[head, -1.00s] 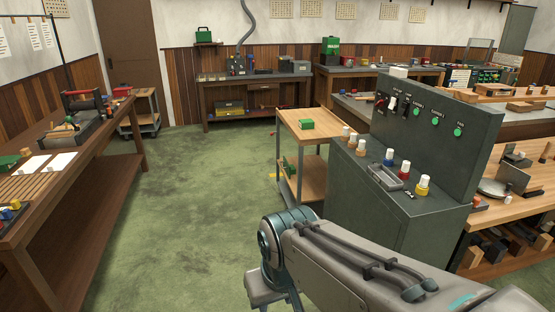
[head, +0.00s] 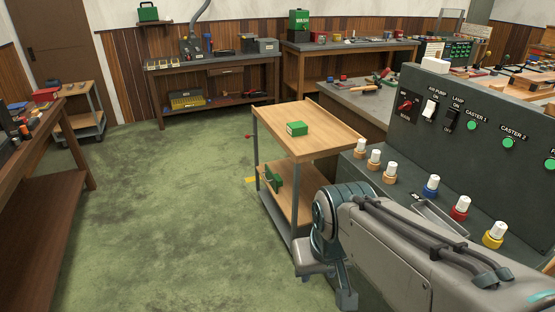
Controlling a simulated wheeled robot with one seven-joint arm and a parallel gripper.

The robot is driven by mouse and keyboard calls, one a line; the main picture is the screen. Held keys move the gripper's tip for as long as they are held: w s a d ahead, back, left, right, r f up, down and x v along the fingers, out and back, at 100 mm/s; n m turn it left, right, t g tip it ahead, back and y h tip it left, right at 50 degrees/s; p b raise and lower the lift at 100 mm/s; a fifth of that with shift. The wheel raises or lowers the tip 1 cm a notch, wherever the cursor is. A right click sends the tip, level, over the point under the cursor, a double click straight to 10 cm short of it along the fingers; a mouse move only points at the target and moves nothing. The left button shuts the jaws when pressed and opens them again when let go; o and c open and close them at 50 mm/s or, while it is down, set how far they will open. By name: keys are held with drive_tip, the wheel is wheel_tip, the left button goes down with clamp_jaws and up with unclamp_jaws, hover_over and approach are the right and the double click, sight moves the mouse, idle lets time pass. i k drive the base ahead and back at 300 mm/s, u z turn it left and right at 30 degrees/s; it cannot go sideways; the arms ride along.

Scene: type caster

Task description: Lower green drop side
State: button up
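A wooden-topped trolley (head: 310,113) stands in the middle of the head view, ahead of my arm. A small green box (head: 297,128) rests on its top shelf. A green part (head: 272,179) shows low at the trolley's left side, by the lower shelf (head: 300,190); I cannot tell whether it is the drop side. My arm reaches in from the lower right, and its end (head: 333,285) points down in front of the trolley, apart from it. The fingers cannot be made out clearly, and I see nothing held.
A dark green control console (head: 480,150) with switches, green lamps and several coloured knobs stands close on the right. A workbench (head: 50,180) is on the left. Another bench (head: 215,68) stands at the back wall. Green floor (head: 160,210) is free left of the trolley.

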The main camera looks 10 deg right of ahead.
sight(269, 178)
drive_tip(key=z, duration=0.05)
drive_tip(key=i, duration=0.5)
drive_tip(key=u, duration=0.7)
drive_tip(key=i, duration=2.25)
drive_tip(key=z, duration=0.4)
